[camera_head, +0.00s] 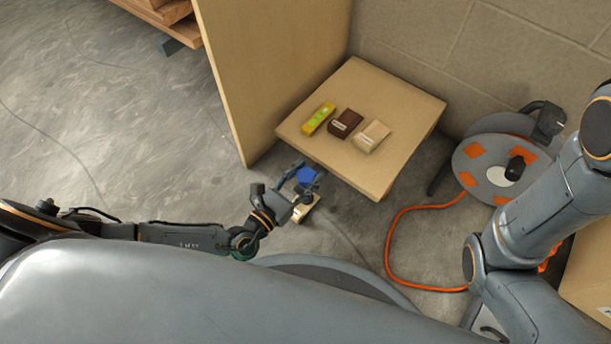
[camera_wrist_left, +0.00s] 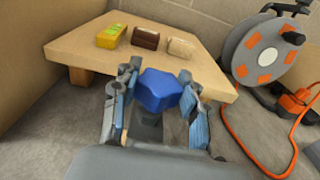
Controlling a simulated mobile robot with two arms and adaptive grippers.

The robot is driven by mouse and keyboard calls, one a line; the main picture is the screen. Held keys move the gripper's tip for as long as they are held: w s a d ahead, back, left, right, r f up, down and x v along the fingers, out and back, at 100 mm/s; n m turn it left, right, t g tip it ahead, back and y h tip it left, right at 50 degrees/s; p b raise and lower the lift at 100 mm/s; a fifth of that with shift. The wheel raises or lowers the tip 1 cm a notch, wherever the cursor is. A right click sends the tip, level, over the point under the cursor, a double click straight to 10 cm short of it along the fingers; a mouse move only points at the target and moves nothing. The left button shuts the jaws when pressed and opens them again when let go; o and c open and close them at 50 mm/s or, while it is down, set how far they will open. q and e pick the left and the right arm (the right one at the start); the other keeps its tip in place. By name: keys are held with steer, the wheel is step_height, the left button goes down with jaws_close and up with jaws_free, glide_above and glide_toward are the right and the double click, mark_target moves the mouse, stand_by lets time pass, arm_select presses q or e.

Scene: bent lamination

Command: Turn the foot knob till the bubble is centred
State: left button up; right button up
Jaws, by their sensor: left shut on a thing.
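The blue foot knob (camera_head: 307,174) stands at the near edge of a low wooden table (camera_head: 397,93). It fills the middle of the left wrist view (camera_wrist_left: 160,92). My left gripper (camera_head: 303,181) is shut on the knob, one finger on each side. A yellow level with a green vial (camera_head: 318,118) lies at the left of the tabletop. The level also shows in the left wrist view (camera_wrist_left: 110,37). Its bubble is too small to make out. My right arm comes in from the right, but its gripper is out of view.
A brown block (camera_head: 345,124) and a beige block (camera_head: 371,136) lie beside the level. A tall wooden panel (camera_head: 265,60) stands left of the table. A cable reel (camera_head: 490,165) with orange cord (camera_head: 392,245) is on the right. A pale block (camera_head: 302,214) lies below my left gripper.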

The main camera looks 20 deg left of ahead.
arm_select(q)
steer(key=m+g+h+b, duration=0.1)
steer(key=h+b, duration=0.1)
steer(key=m+g+h+b, duration=0.1)
steer(key=m+h+b, duration=0.1)
steer(key=m+g+h+b, duration=0.1)
steer(key=b, duration=0.1)
steer(key=shift+w+a+f+m+g+h, duration=0.1)
steer(key=shift+a+f+m+g+h, duration=0.05)
steer(key=shift+f+m+g+h, duration=0.2)
steer(key=shift+r+m+g+h, duration=0.2)
steer(key=shift+m+g+h, duration=0.35)
steer(key=shift+h, duration=0.1)
steer(key=m+g+h, duration=0.2)
steer(key=g, duration=0.1)
steer(key=shift+r, duration=0.15)
steer(key=shift+m+g+h, duration=0.7)
steer(key=shift+m+g, duration=0.5)
steer(key=shift+g, duration=0.4)
steer(key=shift+f, duration=0.2)
steer(key=o, duration=1.1)
steer(key=shift+c, duration=0.2)
steer(key=shift+o, duration=0.6)
steer(key=shift+r+g, duration=0.1)
steer(key=shift+g, duration=0.2)
